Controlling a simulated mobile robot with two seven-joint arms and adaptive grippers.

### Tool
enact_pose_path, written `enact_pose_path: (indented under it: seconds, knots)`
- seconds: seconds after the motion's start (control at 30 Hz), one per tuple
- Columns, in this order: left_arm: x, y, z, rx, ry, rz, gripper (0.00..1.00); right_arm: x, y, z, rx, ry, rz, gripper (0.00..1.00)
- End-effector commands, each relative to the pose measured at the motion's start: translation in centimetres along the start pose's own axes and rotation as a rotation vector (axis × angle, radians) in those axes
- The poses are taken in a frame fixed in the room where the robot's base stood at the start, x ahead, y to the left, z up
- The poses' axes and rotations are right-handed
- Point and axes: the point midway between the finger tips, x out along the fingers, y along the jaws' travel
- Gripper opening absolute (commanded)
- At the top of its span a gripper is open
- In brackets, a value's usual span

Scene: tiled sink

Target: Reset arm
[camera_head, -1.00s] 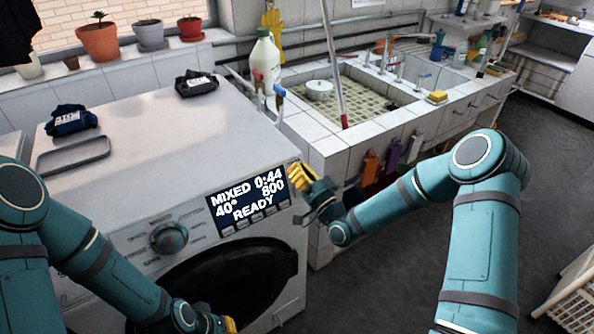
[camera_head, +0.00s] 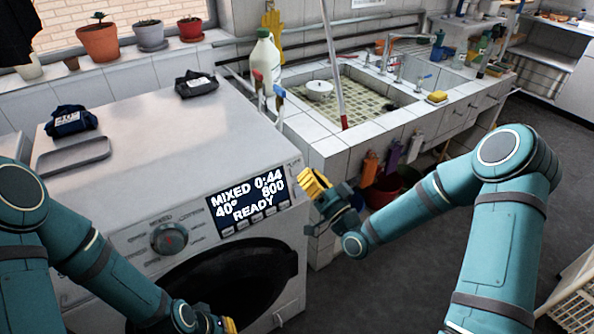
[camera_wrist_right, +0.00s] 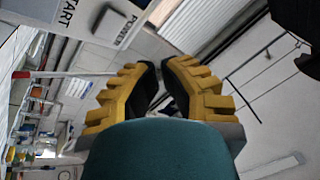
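My right gripper (camera_head: 312,183) is in the air just right of the washing machine's display, in front of the sink's tiled corner. In the right wrist view its yellow-and-black fingers (camera_wrist_right: 160,75) come close together at the tips, with nothing held between them. My right arm (camera_head: 500,220) reaches in from the right, bent at the elbow. My left gripper (camera_head: 226,324) is low at the bottom edge, in front of the machine's round door opening. Only a small yellow part of it shows, so its fingers cannot be made out.
The washing machine (camera_head: 150,125) fills the left, with a grey tray (camera_head: 74,156) and dark bundles on top. A white bottle (camera_head: 264,62) stands behind it. The tiled sink (camera_head: 372,142) is beyond my right gripper, with coloured items hanging on its front.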

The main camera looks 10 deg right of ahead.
Motion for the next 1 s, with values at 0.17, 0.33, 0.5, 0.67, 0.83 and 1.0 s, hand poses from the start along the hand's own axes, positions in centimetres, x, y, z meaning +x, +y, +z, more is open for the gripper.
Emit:
enact_pose_path:
  seconds: [0.17, 0.33, 0.5, 0.67, 0.83, 1.0]
  knots:
    - [-0.1, 0.0, 0.0, 0.0, 0.0, 0.0, 0.0, -1.0, -0.6, -0.6, -0.001, 0.0, 0.0, 0.0]
    - [-0.1, 0.0, 0.0, 0.0, 0.0, 0.0, 0.0, -1.3, -0.7, -0.7, 0.0, -0.001, 0.0, 0.0]
    - [-0.1, 0.0, 0.0, 0.0, 0.0, 0.0, 0.0, -1.3, -0.7, -0.7, 0.0, 0.0, 0.0, 0.0]
    - [-0.1, 0.0, 0.0, 0.0, 0.0, 0.0, 0.0, -1.3, -0.7, -0.7, 0.0, 0.0, 0.0, 0.0]
    - [0.0, 0.0, -0.2, 0.001, 0.006, 0.0, 0.0, -1.5, -0.1, 2.1, 0.002, -0.102, 0.069, 0.0]
    - [0.0, 0.0, -0.2, 0.001, 0.006, 0.0, 0.0, -4.9, 1.6, 10.9, 0.01, -0.464, 0.295, 0.0]
